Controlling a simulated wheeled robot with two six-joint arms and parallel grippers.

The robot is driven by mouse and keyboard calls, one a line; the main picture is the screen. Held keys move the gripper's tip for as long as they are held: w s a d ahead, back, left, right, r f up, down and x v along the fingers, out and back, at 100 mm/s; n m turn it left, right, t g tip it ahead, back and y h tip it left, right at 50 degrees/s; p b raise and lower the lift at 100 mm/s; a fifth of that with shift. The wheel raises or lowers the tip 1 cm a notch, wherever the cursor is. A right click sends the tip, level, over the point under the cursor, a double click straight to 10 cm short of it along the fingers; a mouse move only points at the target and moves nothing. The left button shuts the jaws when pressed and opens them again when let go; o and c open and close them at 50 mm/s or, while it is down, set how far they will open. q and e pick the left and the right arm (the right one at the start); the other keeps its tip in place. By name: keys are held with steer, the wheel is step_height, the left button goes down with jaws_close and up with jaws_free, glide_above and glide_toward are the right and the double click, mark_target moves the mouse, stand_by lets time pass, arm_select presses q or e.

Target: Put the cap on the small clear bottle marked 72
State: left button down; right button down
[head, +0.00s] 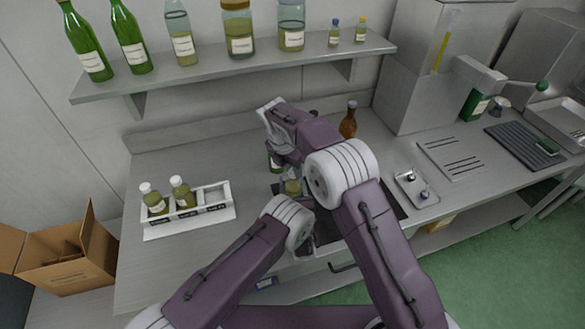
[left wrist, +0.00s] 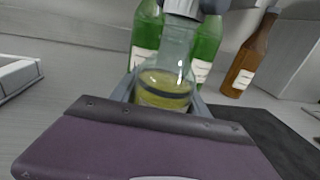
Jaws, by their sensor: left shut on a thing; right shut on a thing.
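The small clear bottle (left wrist: 165,78) holds yellow-green liquid and stands upright in the left wrist view. It shows in the head view (head: 291,188), partly hidden by my arms. My left gripper (left wrist: 165,98) is shut on it, a finger at each side. No number can be read on it. My right gripper (head: 287,168) is directly above the bottle. In the left wrist view a pale grey cap (left wrist: 182,7) is at the bottle's mouth, with dark finger parts of my right gripper beside it. Whether the cap is seated cannot be told.
A white rack (head: 190,222) with two capped bottles stands at the left. A brown bottle (head: 348,122) and green bottles (left wrist: 207,48) are close behind. A small tray (head: 418,190) with little items lies at the right. A shelf (head: 235,66) hangs above the back.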

steer(key=shift+f, duration=0.55)
steer(key=m, duration=0.3)
steer(key=shift+g+h, duration=0.3)
steer(key=c, duration=1.1)
jaws_free()
steer(key=shift+r, duration=2.25)
steer(key=o, duration=0.6)
